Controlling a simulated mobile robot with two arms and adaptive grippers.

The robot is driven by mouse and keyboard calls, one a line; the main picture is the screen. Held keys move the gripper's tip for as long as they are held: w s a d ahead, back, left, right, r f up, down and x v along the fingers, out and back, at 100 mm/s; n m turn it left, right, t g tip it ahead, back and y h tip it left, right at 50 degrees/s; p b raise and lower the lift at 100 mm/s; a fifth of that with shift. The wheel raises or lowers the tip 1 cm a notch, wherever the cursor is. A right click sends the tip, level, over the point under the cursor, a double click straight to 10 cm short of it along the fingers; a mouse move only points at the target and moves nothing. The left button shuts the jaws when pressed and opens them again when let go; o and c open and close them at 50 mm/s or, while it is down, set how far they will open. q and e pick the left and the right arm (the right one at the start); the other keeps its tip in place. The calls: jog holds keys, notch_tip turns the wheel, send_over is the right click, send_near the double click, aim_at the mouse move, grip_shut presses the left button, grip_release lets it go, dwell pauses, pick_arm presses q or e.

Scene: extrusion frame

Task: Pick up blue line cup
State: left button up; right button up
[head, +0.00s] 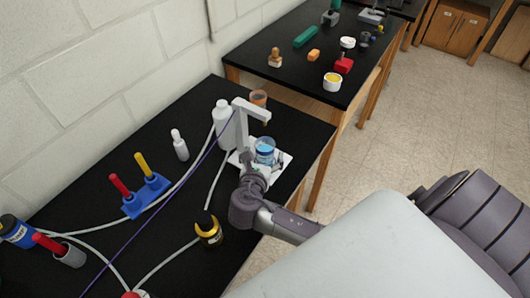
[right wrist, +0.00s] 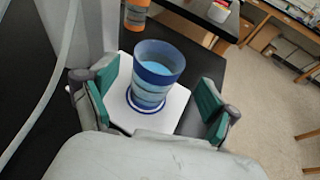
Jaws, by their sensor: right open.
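The blue line cup (right wrist: 156,75) stands upright on a white plate (right wrist: 178,100) in the right wrist view, with bands of light and dark blue. In the head view the cup (head: 265,151) stands on the same white plate near the front right edge of the black table. My right gripper (right wrist: 155,98) is open, with one green-padded finger on each side of the cup and gaps between them and it. In the head view the right gripper (head: 253,172) is just in front of the cup, partly covering the plate. My left gripper is not in view.
A white bottle (head: 224,126) and a grey-white stand (head: 243,122) are close behind the cup. An orange-brown cup (head: 259,98) stands behind. Hoses and a blue holder (head: 146,196) lie left. A second table (head: 290,71) carries several small objects.

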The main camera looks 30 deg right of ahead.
aim_at(265, 146)
jog(key=x, duration=0.4)
jog(key=shift+w+r+p, duration=0.1)
jog(key=shift+w+p, duration=0.15)
jog(key=shift+p, duration=0.05)
jog(key=c, duration=1.3)
jog(key=shift+o, duration=0.2)
jog(key=shift+s, duration=0.1)
jog(key=shift+r, duration=0.15)
